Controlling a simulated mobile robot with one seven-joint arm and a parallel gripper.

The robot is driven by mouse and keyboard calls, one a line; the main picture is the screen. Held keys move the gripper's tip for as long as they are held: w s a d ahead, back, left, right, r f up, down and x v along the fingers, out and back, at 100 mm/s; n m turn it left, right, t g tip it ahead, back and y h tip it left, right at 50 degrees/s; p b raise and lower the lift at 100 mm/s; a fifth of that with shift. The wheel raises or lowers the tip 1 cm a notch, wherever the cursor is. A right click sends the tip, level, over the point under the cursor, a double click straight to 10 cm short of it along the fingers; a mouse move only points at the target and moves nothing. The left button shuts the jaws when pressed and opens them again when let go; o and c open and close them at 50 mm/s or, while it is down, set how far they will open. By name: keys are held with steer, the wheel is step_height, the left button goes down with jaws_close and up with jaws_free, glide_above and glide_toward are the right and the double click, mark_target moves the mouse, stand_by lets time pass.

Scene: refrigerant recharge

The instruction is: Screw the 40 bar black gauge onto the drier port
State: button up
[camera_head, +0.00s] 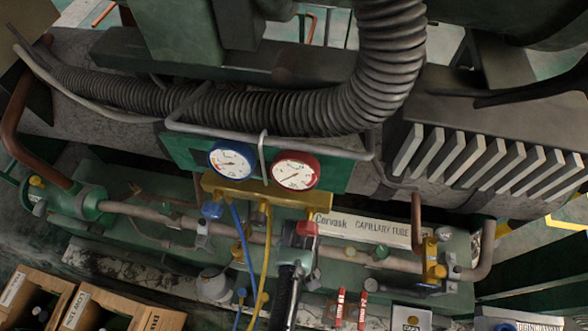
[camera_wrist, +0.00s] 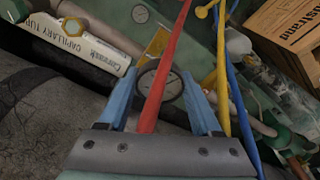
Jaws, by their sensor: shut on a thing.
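My gripper (camera_wrist: 157,85) shows in the wrist view with its two blue fingers shut on a dark-rimmed round gauge (camera_wrist: 174,90) with a grey face. A red hose (camera_wrist: 165,60) crosses in front of the gauge and hides part of it. The fine dial markings are too small to read. In the head view my gripper (camera_head: 296,250) is below the manifold, over the pipe run; the held gauge cannot be made out there. A green cylinder (camera_head: 88,203) with a yellow cap sits on the pipe at left. I cannot tell which fitting is the drier port.
A brass manifold (camera_head: 265,192) carries a blue gauge (camera_head: 232,160) and a red gauge (camera_head: 295,171). Blue (camera_head: 241,255) and yellow (camera_head: 262,270) hoses hang beside my gripper. A white capillary tube box (camera_head: 370,230) lies behind the pipe. Wooden crates (camera_head: 105,312) stand lower left.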

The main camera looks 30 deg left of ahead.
steer(key=shift+f+b, duration=3.55)
steer(key=shift+b, duration=0.1)
steer(key=shift+r+p, duration=0.4)
steer(key=shift+p, duration=0.05)
steer(key=shift+p, duration=0.5)
steer(key=shift+f+b, duration=0.8)
steer(key=shift+f, duration=0.25)
steer(key=shift+r+m+p, duration=0.15)
steer(key=shift+m+p, duration=0.25)
steer(key=shift+m, duration=1.5)
